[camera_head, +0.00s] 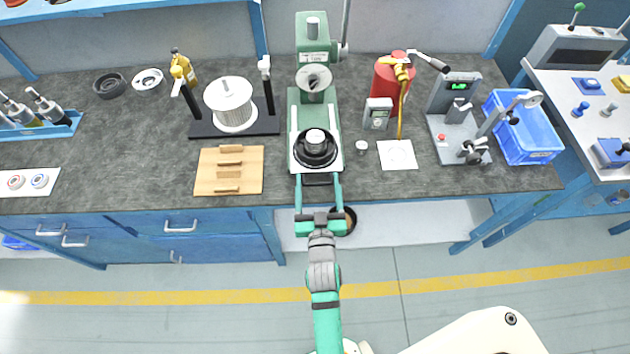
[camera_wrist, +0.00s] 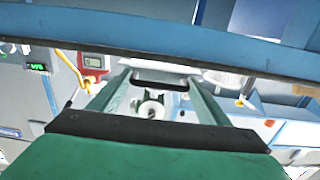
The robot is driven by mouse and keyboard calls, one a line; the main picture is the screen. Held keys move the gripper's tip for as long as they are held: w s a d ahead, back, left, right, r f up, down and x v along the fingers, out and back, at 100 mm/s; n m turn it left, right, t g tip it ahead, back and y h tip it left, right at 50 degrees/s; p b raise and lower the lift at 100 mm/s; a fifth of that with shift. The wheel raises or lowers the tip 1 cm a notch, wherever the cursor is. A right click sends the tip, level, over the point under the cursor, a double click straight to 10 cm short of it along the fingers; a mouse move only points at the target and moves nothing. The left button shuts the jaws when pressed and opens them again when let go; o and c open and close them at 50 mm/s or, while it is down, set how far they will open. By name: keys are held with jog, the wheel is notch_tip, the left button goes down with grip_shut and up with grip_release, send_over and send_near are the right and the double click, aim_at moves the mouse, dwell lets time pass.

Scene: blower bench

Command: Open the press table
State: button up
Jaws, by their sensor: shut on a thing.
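The green press (camera_head: 313,50) stands at the back middle of the bench. Its pale press table (camera_head: 298,164) lies at the front of the press base and carries a black round holder (camera_head: 316,153) with a metal part (camera_head: 315,137). A dark handle (camera_head: 318,180) is on the table's front edge; it also shows in the wrist view (camera_wrist: 160,86). My gripper (camera_head: 318,177) reaches in from the front, its two green fingers at either end of the handle and shut on it. How far the table is slid out is hard to tell.
A wooden block board (camera_head: 229,186) and a spool stand (camera_head: 205,130) are to the left. A white card (camera_head: 397,160), a small meter (camera_head: 377,113) and a red canister (camera_head: 386,78) are to the right. A dark round bin (camera_head: 349,224) is below the bench edge near my gripper.

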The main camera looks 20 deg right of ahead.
jog(key=o, duration=1.5)
jog(key=shift+v, duration=5.4)
jog(key=s+a+r+n+y, duration=0.1)
jog(key=s+a+y, duration=0.1)
jog(key=s+a, duration=0.3)
jog(key=s+a+n+g+y, duration=0.1)
jog(key=s+a+y, duration=0.1)
jog(key=s+a, duration=0.3)
jog(key=s+a+r+n+y, duration=0.1)
jog(key=s+a+n+y, duration=0.1)
jog(key=s+a, duration=0.3)
jog(key=shift+s+a+r, duration=0.1)
jog(key=shift+s+r, duration=0.05)
jog(key=shift+s, duration=0.65)
jog(key=shift+s+r, duration=0.15)
jog(key=shift+s, duration=0.65)
